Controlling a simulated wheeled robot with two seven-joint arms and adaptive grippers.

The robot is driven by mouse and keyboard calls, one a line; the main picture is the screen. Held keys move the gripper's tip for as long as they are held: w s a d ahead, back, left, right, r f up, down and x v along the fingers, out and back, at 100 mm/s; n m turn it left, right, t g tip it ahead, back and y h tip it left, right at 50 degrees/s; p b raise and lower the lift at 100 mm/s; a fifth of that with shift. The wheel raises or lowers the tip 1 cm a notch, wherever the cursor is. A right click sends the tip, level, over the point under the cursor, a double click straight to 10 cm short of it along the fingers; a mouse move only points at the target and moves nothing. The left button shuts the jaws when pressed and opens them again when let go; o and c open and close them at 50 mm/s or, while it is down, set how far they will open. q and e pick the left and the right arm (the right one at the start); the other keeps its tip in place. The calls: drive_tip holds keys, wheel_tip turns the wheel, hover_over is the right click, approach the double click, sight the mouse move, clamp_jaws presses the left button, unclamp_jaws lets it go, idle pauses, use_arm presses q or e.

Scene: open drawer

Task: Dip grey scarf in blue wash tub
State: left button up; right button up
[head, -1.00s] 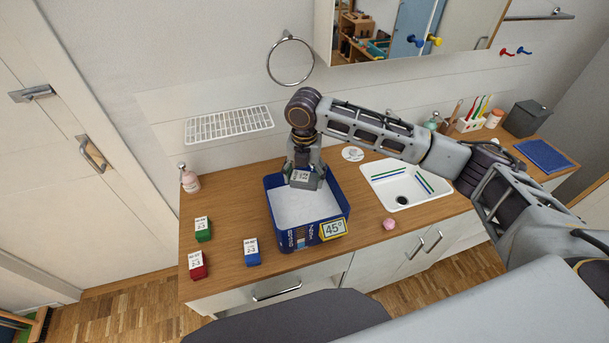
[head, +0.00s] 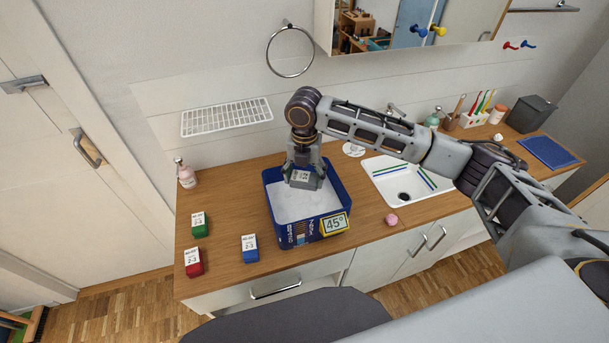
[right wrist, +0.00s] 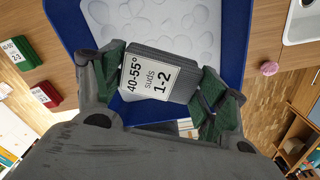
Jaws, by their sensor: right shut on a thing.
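The grey scarf (right wrist: 172,62), a folded block with a white label reading "40-55° suds 1-2", is held between the green-padded fingers of my right gripper (right wrist: 163,84). In the head view the scarf (head: 305,183) hangs upright inside the outline of the blue wash tub (head: 283,233), toward its back. The tub holds whitish, bubbly suds and has a yellow-framed "45°" sign on its front. Whether the scarf's lower end touches the suds is hard to tell. My left gripper is out of view.
Green (head: 200,229), red (head: 194,268) and blue (head: 250,253) labelled blocks lie left of the tub. A white sink (head: 398,200) and a pink ball (head: 391,221) are to its right. Bare counter surrounds the tub's left side.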

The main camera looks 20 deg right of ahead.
drive_tip(key=shift+f+b, duration=2.1)
drive_tip(key=shift+b, duration=0.2)
drive_tip(key=shift+f+b, duration=0.8)
drive_tip(key=shift+f, duration=4.7)
drive_tip(key=shift+w+a+p, duration=0.4)
drive_tip(key=shift+s+d+p, duration=0.8)
drive_tip(key=shift+d+p, duration=0.05)
drive_tip(key=shift+p, duration=0.65)
drive_tip(key=shift+w+a+p, duration=0.3)
drive_tip(key=shift+w+a, duration=0.1)
drive_tip(key=shift+a, duration=0.05)
drive_tip(key=shift+r, duration=0.15)
